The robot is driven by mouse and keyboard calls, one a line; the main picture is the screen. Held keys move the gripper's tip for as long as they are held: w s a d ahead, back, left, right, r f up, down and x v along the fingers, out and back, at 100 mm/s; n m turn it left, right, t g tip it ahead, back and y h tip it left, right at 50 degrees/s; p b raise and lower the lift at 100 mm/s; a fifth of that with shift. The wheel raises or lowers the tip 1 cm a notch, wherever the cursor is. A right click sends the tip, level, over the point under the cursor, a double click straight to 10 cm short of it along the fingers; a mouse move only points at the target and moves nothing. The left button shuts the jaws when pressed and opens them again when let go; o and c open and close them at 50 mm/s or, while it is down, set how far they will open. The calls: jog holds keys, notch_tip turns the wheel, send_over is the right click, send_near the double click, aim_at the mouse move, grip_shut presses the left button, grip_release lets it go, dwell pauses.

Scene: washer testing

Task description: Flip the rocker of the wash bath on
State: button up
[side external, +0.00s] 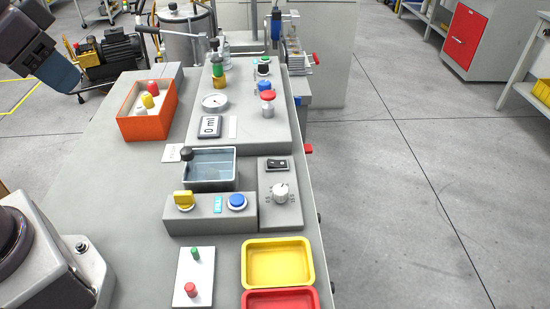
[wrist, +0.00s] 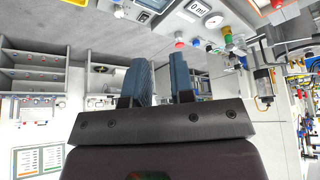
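The wash bath (side external: 210,181) is a clear-walled basin of water at the middle of the bench in the side view. A grey control box (side external: 268,205) stands at its right. A black rocker switch (side external: 278,164) sits on top of this box, behind a white knob (side external: 280,192). I cannot tell which way the rocker is tipped. My gripper (wrist: 160,62) shows two blue fingers with a gap between them, open and empty. In the side view its blue fingers (side external: 60,76) are at the upper left, high and well away from the rocker.
A grey block with a yellow knob (side external: 184,200) and blue button (side external: 237,202) stands before the bath. Behind are a gauge (side external: 215,102), a red button (side external: 267,97) and valves. An orange bin (side external: 142,124) stands left; yellow (side external: 279,283) and red trays lie in front.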

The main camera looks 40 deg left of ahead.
jog(key=shift+w+f+g, duration=0.7)
jog(key=shift+f, duration=0.2)
grip_shut()
jog(key=w+d+f+m, duration=0.2)
jog(key=w+f, duration=0.3)
jog(key=w, duration=0.4)
jog(key=w+d+f+m+g+h, duration=0.1)
jog(key=w+f+m, duration=0.3)
jog(key=w, duration=0.6)
jog(key=w+d+f+m+g, duration=0.1)
jog(key=w+d+f+m, duration=0.2)
jog(key=w+f, duration=0.3)
jog(key=w, duration=0.3)
jog(key=shift+w+d+f+h, duration=0.2)
jog(key=shift+w+d+h, duration=0.1)
jog(key=shift+h, duration=0.1)
